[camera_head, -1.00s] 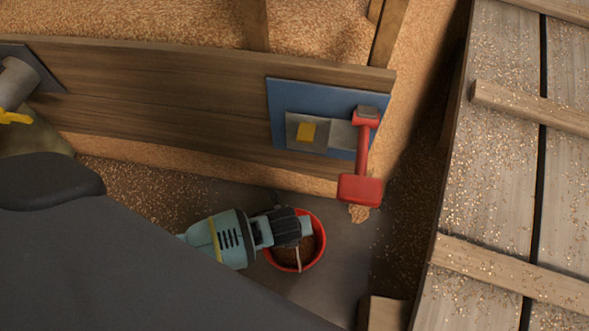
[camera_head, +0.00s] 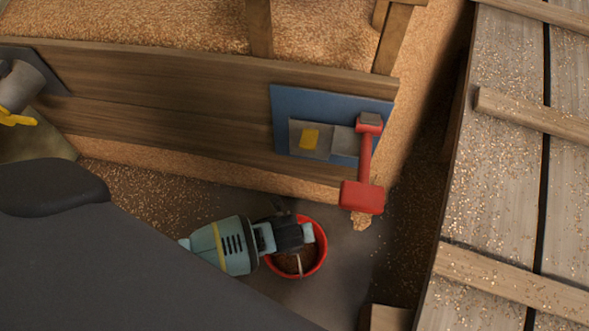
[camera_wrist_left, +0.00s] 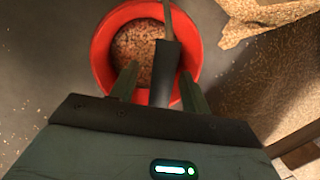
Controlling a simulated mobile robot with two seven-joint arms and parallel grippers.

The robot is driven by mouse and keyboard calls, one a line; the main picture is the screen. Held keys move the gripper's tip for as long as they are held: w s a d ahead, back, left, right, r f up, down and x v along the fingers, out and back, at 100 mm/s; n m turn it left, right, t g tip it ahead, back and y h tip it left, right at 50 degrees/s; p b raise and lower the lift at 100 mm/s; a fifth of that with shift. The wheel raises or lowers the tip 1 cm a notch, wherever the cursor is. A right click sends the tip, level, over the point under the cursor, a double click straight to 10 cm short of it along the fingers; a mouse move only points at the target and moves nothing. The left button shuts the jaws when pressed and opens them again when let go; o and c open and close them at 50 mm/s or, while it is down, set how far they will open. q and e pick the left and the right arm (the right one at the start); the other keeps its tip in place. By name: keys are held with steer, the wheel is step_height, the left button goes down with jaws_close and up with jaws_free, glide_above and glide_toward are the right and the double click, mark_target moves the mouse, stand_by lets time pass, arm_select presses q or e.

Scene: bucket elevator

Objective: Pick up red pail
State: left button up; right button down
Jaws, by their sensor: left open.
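The red pail (camera_head: 320,262) stands upright on the grey floor, with brown grainy stuff inside. My left gripper (camera_head: 304,242) is over the pail's mouth and hides part of its rim. In the left wrist view, the pail (camera_wrist_left: 103,55) lies just beyond my left gripper (camera_wrist_left: 158,75). Its two fingers are apart, one on each side of a dark handle grip (camera_wrist_left: 165,62) that runs up to a thin bail. I cannot tell whether the fingers touch the grip. My right gripper is not in view.
A wooden board wall (camera_head: 180,105) holds back grain (camera_head: 160,20) at the back. A blue plate (camera_head: 285,100) with a red lever (camera_head: 364,160) is mounted on it, near the pail. A plank platform (camera_head: 490,200) borders the right. A wood block (camera_head: 390,317) lies low right of the pail.

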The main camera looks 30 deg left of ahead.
arm_select(q)
jaws_close()
steer(key=shift+a, duration=0.15)
stand_by(1.1)
steer(key=shift+w, duration=0.1)
